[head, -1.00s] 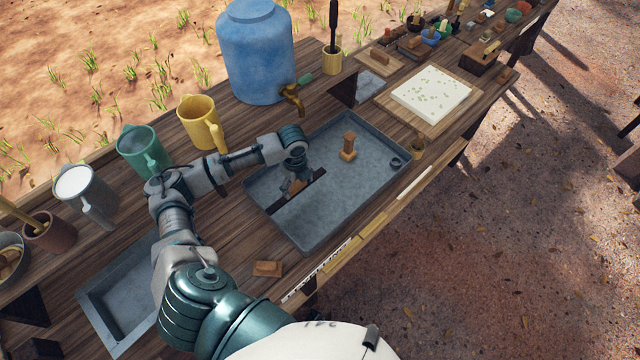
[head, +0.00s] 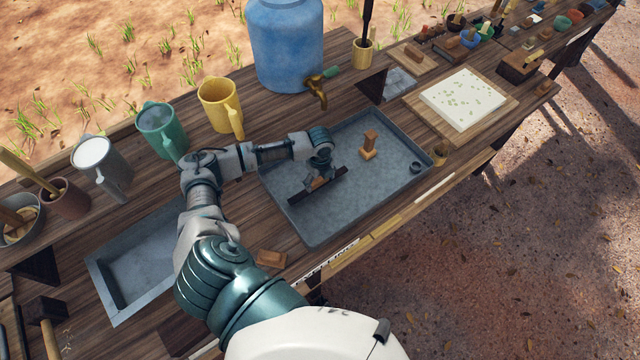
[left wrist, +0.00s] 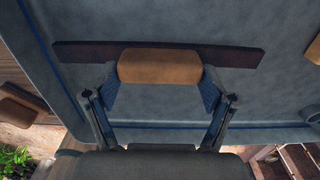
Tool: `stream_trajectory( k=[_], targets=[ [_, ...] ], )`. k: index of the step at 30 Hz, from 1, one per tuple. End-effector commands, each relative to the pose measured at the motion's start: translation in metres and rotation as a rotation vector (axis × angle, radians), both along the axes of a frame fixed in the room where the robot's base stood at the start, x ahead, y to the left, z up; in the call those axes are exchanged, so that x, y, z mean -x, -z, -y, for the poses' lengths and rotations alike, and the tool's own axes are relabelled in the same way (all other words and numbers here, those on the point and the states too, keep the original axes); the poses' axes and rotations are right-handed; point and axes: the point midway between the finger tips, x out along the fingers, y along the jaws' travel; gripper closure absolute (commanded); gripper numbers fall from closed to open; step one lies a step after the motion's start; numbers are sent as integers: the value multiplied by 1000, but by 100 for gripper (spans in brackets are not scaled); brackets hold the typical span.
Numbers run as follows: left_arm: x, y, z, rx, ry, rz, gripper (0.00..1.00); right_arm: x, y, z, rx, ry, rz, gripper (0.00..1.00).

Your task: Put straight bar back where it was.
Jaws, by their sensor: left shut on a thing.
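The straight bar is a dark flat strip (head: 334,181) with a tan wooden grip (left wrist: 159,67). It is in the grey tray (head: 392,204), toward the tray's left side. My left gripper (head: 319,180) is over the bar and shut on its wooden grip, with one finger on each end of the grip in the left wrist view (left wrist: 159,80). I cannot tell whether the bar touches the tray floor. My right gripper is not in view.
A wooden block with an upright handle (head: 369,145) and a small dark ring (head: 416,167) are in the tray. A blue barrel (head: 285,45) with a tap, and yellow (head: 221,106) and green (head: 162,130) jugs stand behind. An empty metal basin (head: 145,265) is at left.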

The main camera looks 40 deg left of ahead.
Motion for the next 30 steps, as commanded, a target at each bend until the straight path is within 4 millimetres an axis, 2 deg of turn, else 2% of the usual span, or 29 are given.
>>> stream_trajectory(
  k=[3, 5, 14, 15, 16, 26, 30],
  targets=[
    [0, 19, 2, 2, 0, -2, 73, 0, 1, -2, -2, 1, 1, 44],
    [0, 24, 1, 0, 0, 0, 73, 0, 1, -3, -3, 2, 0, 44],
    [0, 26, 0, 1, 0, 1, 73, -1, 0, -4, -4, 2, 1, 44],
    [0, 26, 0, 1, 0, 0, 7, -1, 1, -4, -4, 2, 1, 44],
    [0, 26, 0, 1, 0, 0, 0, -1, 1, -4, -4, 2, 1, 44],
    [0, 26, 0, 2, 0, -1, 0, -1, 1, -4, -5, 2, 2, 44],
    [-1, 15, 0, 2, 0, 2, 0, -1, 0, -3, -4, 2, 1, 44]
  ],
)
